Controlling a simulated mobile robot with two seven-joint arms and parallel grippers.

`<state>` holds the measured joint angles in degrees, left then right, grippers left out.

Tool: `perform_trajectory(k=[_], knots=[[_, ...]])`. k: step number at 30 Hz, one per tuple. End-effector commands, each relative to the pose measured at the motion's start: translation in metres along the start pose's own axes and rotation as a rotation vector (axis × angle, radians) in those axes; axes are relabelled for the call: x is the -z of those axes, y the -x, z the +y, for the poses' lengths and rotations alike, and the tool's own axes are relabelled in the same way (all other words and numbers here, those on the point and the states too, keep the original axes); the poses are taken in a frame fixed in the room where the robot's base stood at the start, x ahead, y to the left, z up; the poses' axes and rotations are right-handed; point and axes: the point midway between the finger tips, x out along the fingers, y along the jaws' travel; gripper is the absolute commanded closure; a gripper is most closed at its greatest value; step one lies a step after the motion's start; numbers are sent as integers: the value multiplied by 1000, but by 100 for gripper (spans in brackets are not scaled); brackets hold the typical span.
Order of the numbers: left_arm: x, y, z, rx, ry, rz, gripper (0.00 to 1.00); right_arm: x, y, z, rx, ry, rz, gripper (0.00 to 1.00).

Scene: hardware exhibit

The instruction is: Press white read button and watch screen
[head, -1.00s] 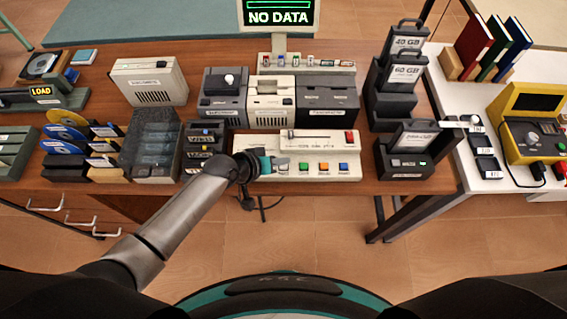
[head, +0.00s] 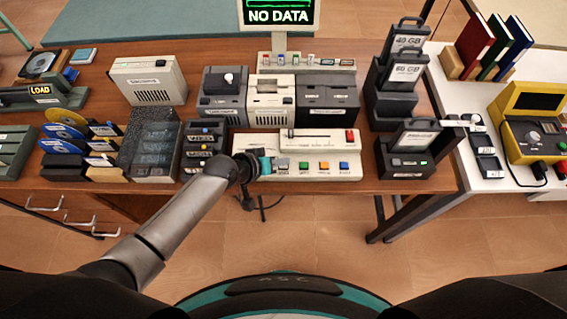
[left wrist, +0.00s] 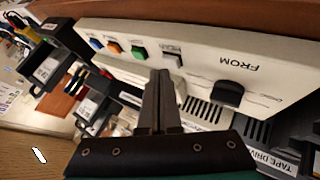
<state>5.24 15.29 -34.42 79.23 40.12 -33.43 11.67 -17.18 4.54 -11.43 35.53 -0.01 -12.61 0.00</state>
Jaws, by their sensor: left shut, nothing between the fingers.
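A pale control panel (head: 310,175) lies at the front edge of the wooden table. Its row of buttons runs from a whitish-grey button (head: 283,163) through green and orange to blue. My left gripper (head: 268,166) is shut and empty at the panel's left end, just left of the whitish-grey button. In the left wrist view the shut fingertips (left wrist: 161,74) point toward the pale button (left wrist: 172,57), beside the black FROM knob (left wrist: 229,92). Contact cannot be told. The screen (head: 278,15) at the back shows "NO DATA" in green. My right gripper is out of view.
Drive units (head: 270,102) stand behind the panel. Dark slotted boxes (head: 203,138) stand close on its left, and a black cartridge unit (head: 407,150) on its right. A white table (head: 480,182) with a yellow device (head: 533,125) is at the right. Floor is open in front.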

Motion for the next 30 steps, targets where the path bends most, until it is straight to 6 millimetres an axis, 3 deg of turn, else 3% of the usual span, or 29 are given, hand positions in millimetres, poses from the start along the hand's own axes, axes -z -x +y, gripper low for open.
perform_trajectory(k=[30], knots=[[-5,-6,-4,-1,0,0,100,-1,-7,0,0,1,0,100]])
